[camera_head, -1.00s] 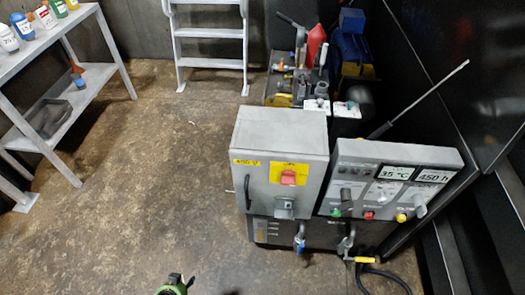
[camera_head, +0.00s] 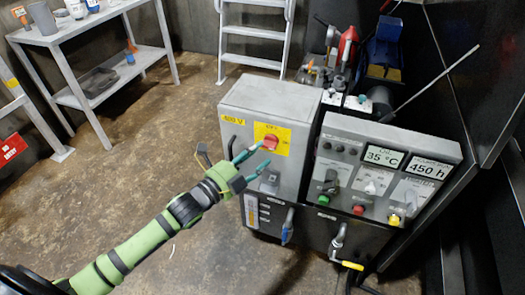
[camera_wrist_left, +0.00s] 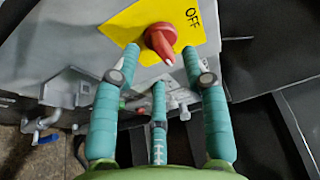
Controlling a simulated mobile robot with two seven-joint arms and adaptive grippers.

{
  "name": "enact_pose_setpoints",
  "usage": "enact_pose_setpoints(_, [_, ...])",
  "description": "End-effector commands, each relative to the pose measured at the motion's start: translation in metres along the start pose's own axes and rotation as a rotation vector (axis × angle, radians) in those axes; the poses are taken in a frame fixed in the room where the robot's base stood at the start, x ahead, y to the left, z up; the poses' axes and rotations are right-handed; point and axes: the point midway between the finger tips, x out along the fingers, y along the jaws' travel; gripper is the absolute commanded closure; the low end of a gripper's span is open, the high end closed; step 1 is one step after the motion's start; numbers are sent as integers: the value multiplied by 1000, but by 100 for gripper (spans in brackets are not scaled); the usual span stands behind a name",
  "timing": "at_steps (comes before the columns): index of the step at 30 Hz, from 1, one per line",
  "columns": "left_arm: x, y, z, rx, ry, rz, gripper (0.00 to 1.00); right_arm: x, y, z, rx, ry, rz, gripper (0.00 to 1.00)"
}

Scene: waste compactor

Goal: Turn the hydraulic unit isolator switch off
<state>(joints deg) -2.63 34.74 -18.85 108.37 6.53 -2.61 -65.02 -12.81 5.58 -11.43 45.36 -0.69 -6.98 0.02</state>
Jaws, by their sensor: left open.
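The isolator switch is a red rotary knob (camera_head: 270,141) on a yellow plate (camera_head: 284,133) on the front of a grey electrical box (camera_head: 262,110). In the left wrist view the red knob (camera_wrist_left: 160,42) lies just beyond the fingertips, its white-marked tip pointing down in the picture, beside the word OFF (camera_wrist_left: 192,14). My left gripper (camera_head: 250,164) is in front of the box, just below the knob. In the wrist view its teal fingers (camera_wrist_left: 155,78) are spread and empty. I cannot tell whether a finger touches the box. My right gripper is not in view.
A sloped control panel (camera_head: 385,170) with coloured buttons and displays stands right of the box. Blue-handled (camera_head: 287,228) and yellow-handled (camera_head: 348,264) valves are below. A shelf table (camera_head: 85,40) and step ladder (camera_head: 253,40) stand behind. Floor left of the box is mostly open.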

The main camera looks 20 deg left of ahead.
Motion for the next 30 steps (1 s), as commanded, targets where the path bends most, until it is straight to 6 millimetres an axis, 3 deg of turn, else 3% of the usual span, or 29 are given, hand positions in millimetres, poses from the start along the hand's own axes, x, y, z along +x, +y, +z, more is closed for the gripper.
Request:
enact_pose_setpoints(6, [24, 0, 0, -1, -1, 0, 55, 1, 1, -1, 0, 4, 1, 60])
enact_pose_setpoints(16, [29, 1, 0, -1, 0, 2, 55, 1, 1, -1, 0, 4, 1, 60])
enact_pose_setpoints(17, [29, 1, 0, -1, 0, 2, 59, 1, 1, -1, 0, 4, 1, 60])
enact_pose_setpoints(20, [29, 1, 0, -2, 0, 2, 99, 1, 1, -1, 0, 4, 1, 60])
enact_pose_setpoints(30, [29, 1, 0, -13, -1, -3, 100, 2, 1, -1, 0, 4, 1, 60])
